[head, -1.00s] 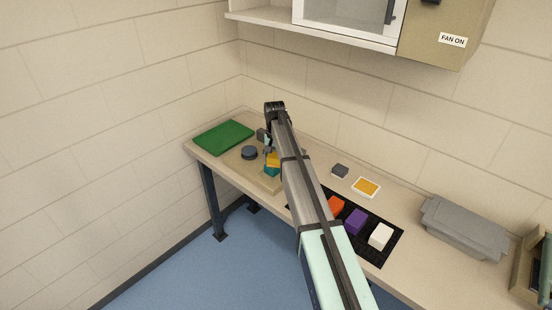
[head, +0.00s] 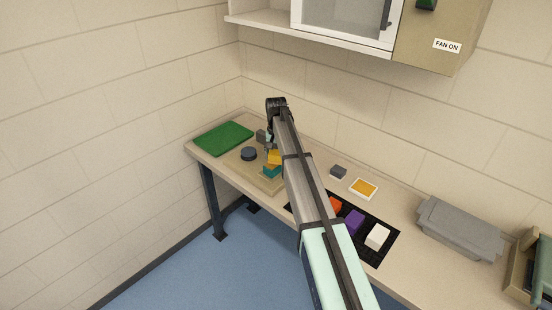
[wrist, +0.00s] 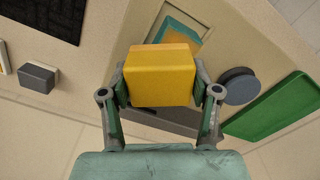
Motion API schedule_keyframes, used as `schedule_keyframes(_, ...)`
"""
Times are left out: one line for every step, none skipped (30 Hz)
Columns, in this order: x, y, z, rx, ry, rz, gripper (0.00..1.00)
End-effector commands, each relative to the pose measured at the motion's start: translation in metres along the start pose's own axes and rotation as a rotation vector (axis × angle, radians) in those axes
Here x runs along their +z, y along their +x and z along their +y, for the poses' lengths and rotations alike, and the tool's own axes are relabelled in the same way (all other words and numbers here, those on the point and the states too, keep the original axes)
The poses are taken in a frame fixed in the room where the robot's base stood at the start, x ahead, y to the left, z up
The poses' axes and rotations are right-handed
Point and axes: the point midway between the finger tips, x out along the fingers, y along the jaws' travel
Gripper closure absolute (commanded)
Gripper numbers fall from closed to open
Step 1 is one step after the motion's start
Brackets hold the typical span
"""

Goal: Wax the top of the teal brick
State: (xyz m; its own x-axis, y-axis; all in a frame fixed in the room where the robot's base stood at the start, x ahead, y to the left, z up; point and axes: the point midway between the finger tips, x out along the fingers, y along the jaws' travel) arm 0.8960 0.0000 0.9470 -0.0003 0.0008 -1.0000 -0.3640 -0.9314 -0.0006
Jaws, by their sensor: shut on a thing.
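My gripper (wrist: 160,88) is shut on a yellow block (wrist: 161,75), which also shows in the head view (head: 274,157). The teal brick (head: 271,172) sits on a beige board (head: 268,187), just below the yellow block in the head view. In the wrist view the teal brick (wrist: 196,37) lies beyond the yellow block, partly hidden by it. A yellow-tan area shows on its upper face. A small gap seems to separate block and brick, but the exact distance cannot be told. My arm hides part of the board in the head view.
A dark round disc (head: 249,153) and a green mat (head: 223,138) lie to the left. A black mat (head: 378,254) carries orange (head: 335,205), purple (head: 354,222) and white (head: 377,236) blocks. A yellow-topped pad (head: 364,189) and small grey block (head: 338,172) sit behind.

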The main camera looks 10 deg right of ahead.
Motion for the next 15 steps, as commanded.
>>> schedule_keyframes(0.0,-0.008,0.0,0.0,0.0,0.001,0.66)
schedule_keyframes(0.0,-0.011,0.0,0.0,0.001,0.001,0.66)
schedule_keyframes(0.0,-0.014,0.0,-0.001,0.001,0.001,0.66)
schedule_keyframes(0.0,-0.017,0.0,-0.001,0.001,0.002,0.66)
schedule_keyframes(0.0,-0.02,0.0,-0.001,0.001,0.002,0.66)
schedule_keyframes(0.0,-0.024,0.0,-0.001,0.001,0.002,0.66)
schedule_keyframes(0.0,-0.026,0.0,-0.001,0.001,0.001,0.66)
schedule_keyframes(0.0,-0.029,0.0,0.0,0.001,0.001,0.66)
schedule_keyframes(0.0,-0.033,0.0,0.0,0.001,0.001,0.66)
schedule_keyframes(0.0,-0.035,0.0,0.0,0.001,0.001,0.66)
schedule_keyframes(0.0,-0.038,0.0,0.0,0.001,0.001,0.66)
schedule_keyframes(0.0,-0.041,0.0,0.0,0.001,0.001,0.66)
schedule_keyframes(0.0,-0.044,0.0,0.0,0.001,0.001,0.66)
schedule_keyframes(0.0,-0.046,0.0,0.0,0.001,0.001,0.66)
schedule_keyframes(0.0,-0.048,0.0,0.0,0.001,0.001,0.66)
